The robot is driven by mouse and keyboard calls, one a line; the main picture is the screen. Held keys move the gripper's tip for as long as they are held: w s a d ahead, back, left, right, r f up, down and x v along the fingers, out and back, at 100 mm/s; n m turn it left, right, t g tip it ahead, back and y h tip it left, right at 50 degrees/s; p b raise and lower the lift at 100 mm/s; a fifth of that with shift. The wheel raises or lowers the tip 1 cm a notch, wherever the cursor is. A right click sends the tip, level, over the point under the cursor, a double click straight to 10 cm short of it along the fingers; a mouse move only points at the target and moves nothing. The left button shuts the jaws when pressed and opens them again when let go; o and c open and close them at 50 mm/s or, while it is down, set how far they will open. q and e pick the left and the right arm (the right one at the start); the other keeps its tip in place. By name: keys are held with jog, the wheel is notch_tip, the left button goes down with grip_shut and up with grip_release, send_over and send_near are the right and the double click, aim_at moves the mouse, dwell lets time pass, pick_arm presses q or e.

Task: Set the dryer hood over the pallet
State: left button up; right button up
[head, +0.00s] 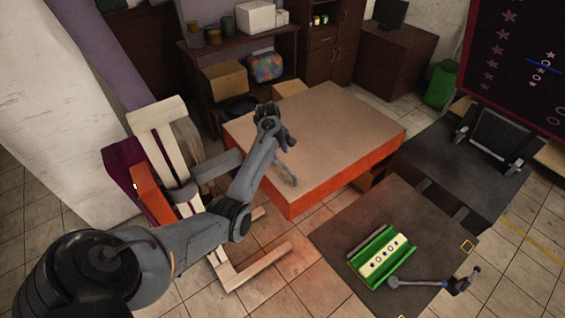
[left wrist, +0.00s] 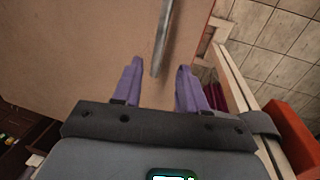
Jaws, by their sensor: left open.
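A green pallet (head: 382,259) with a cream strip of dark stars and rings lies on a dark square surface (head: 335,238) at the lower right in the head view. A black framed piece (head: 497,137) stands on a dark table behind it; I cannot tell if it is the dryer hood. My left gripper (head: 289,144) is over the brown-topped table, well left of the pallet. Its purple fingers (left wrist: 158,86) are apart in the left wrist view. A thin grey bar (left wrist: 163,40) shows between and beyond them; contact is not visible. My right gripper is not in view.
The table (head: 345,115) with orange sides has a mostly bare top. A grey lever-like bar (head: 425,283) lies beside the pallet. A white slatted frame (head: 160,125) stands left of the table. Shelves (head: 240,50) stand behind.

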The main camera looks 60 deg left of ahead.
aim_at(283, 165)
pick_arm(q)
jog(key=f, duration=0.2)
jog(key=w+f, duration=0.1)
jog(key=f, duration=0.4)
jog(key=shift+w+f, duration=0.2)
jog(key=shift+w, duration=0.1)
grip_shut()
